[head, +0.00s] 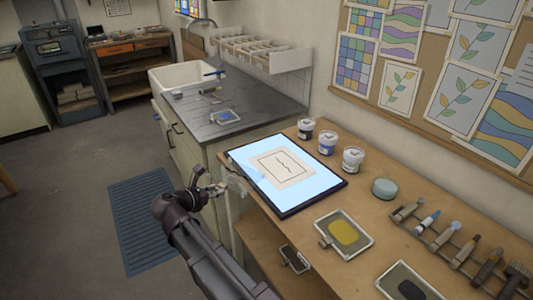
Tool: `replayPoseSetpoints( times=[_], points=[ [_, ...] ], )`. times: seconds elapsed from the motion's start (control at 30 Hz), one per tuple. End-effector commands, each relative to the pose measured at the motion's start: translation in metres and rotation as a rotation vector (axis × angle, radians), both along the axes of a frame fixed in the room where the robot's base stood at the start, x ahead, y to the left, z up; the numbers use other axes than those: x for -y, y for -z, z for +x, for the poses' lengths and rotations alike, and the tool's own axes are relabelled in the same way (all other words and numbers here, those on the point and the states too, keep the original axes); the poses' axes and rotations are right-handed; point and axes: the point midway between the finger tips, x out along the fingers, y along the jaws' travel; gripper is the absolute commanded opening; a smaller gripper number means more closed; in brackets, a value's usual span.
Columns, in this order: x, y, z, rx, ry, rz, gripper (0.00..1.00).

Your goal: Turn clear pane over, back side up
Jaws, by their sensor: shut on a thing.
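My gripper (220,187) is shut at the left edge of the light box, out over the floor side of the bench. It holds the clear pane (239,173), which shows only as a faint see-through shape by the fingers, near the light box's left corner. Its outline is hard to make out, and I cannot tell which side faces up. The lit light box (316,180) lies on the wooden bench, with a paper pattern (283,167) of a framed line drawing on it.
Paint jars (353,159) stand behind the light box. A tray with a yellow pad (344,233), a round grey-green pot (384,188) and a row of tools (455,245) lie to the right. A grey counter with a sink (188,76) is at the back.

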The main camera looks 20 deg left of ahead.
Motion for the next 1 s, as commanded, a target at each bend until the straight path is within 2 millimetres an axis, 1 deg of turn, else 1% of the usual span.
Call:
replayPoseSetpoints(
  times=[0.53, 0.67, 0.77, 0.87, 1.0],
  points=[
    [0.001, 0.0, 0.001, 0.001, 0.002, 0.0, 0.0],
    [0.002, 0.0, 0.004, 0.001, 0.008, 0.0, 0.0],
    [0.004, -0.001, 0.012, 0.001, 0.019, -0.001, 0.0],
    [0.008, -0.002, 0.025, 0.001, 0.04, -0.001, 0.0],
    [0.019, -0.003, 0.051, 0.001, 0.085, -0.001, 0.0]
  ],
)
